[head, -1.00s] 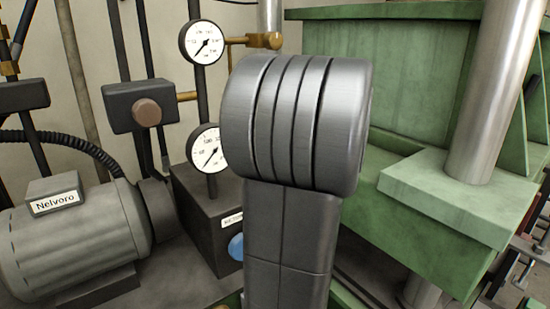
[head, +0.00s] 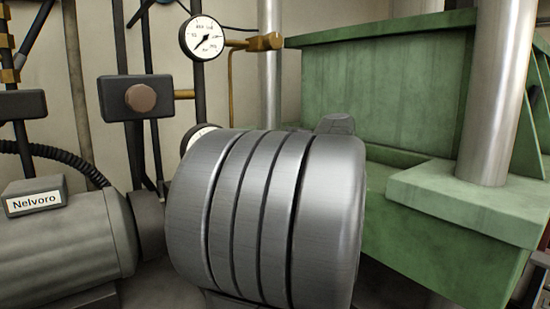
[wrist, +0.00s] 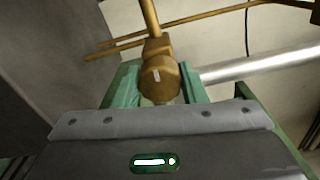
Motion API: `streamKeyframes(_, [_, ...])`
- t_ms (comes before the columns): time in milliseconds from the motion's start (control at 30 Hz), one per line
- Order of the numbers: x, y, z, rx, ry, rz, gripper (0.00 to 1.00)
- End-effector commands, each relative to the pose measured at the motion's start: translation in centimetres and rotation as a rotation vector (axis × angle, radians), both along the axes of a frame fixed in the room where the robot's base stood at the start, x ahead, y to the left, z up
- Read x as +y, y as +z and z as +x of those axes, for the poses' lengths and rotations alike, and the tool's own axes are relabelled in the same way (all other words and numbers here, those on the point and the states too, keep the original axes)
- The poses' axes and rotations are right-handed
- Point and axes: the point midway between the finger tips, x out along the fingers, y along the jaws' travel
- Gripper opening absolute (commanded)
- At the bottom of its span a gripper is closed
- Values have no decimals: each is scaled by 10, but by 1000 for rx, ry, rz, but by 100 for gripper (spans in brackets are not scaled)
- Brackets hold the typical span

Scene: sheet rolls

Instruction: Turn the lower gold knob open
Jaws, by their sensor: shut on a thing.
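In the wrist view a round gold knob (wrist: 160,82) shows face-on, with a short pale mark on its face that stands nearly upright. My gripper (wrist: 160,74) has its two green fingers on either side of the knob and is shut on it. A gold stem and pipe run up behind the knob. In the head view my own arm covers the middle, so my gripper and the knob it holds are hidden there. Another gold fitting (head: 265,42) shows in the head view, on a gold pipe beside the upper gauge.
A white-faced gauge (head: 202,38) stands on a dark pipe; a second gauge (head: 197,135) is partly hidden by my arm. A dark box with a brown button (head: 140,98) is to the left, above the Nelvoro motor (head: 75,240). A green press frame (head: 385,90) fills the right.

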Motion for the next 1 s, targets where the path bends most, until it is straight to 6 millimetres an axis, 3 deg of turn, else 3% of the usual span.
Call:
streamKeyframes(667, [0, -1, 0, -39, 1, -57, 15])
streamKeyframes(700, [0, -1, 0, -39, 1, -57, 40])
streamKeyframes(800, [0, -1, 0, -39, 1, -56, 59])
streamKeyframes(1000, [0, -1, 0, -39, 0, -56, 60])
